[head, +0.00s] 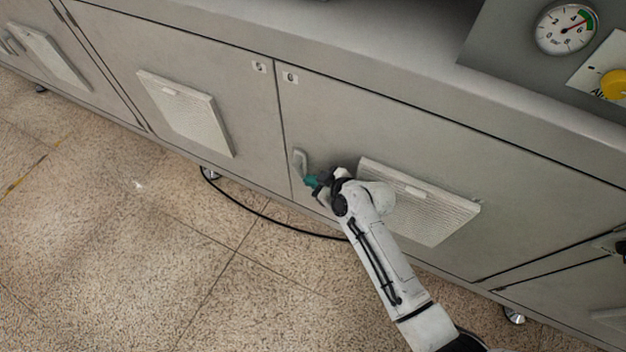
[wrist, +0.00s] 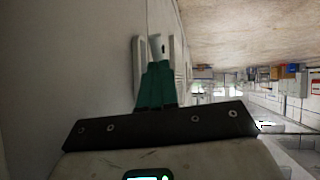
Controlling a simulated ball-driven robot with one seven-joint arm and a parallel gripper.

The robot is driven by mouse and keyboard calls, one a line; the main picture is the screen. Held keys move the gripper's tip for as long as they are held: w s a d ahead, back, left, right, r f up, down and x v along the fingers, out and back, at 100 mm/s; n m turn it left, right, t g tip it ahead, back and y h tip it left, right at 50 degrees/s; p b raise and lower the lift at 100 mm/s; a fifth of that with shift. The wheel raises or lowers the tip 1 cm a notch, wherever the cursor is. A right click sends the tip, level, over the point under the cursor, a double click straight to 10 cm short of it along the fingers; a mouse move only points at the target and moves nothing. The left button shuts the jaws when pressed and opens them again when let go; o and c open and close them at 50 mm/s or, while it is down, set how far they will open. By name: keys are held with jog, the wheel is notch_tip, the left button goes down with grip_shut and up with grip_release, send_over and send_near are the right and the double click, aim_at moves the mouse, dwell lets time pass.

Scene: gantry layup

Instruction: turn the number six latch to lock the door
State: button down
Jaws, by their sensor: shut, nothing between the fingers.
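A grey latch handle (head: 300,163) sits on the cabinet door (head: 345,120), near the door's left edge, and looks roughly upright. No number can be read on it. My gripper (head: 311,182), with green fingers, is at the lower end of the latch and is shut with nothing held. I cannot tell whether it touches the handle. In the wrist view the green fingers (wrist: 158,85) are close together beside the pale door face, with pale shapes around their tips. I cannot tell which of these is the latch.
A vented panel (head: 430,215) stands out from the door just right of my gripper. A neighbouring door with another vent (head: 187,112) is to the left. Small label plates (head: 290,77) sit high on the doors. A black cable (head: 265,217) lies on the speckled floor (head: 130,250).

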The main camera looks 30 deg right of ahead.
jog(key=shift+f+b, duration=0.25)
jog(key=shift+b, duration=0.15)
jog(key=f+t+b, duration=0.1)
jog(key=b, duration=0.4)
jog(key=f+t+y+b, duration=0.1)
jog(key=b, duration=0.4)
jog(key=w+f+t+y+b, duration=0.1)
jog(key=t+b, duration=0.1)
jog(key=b, duration=0.3)
jog(key=shift+a+m+b, duration=0.3)
jog(key=shift+a+b, duration=0.05)
jog(key=shift+b, duration=0.05)
jog(key=b, duration=0.1)
jog(key=t+b, duration=0.1)
jog(key=b, duration=0.1)
jog(key=shift+w+a+y, duration=0.15)
jog(key=shift+w+y, duration=0.1)
jog(key=shift+y, duration=0.15)
jog(key=shift+w+a+r+b, duration=0.1)
jog(key=shift+b, duration=0.45)
jog(key=shift+w+a+b, duration=0.15)
jog(key=shift+b, duration=0.25)
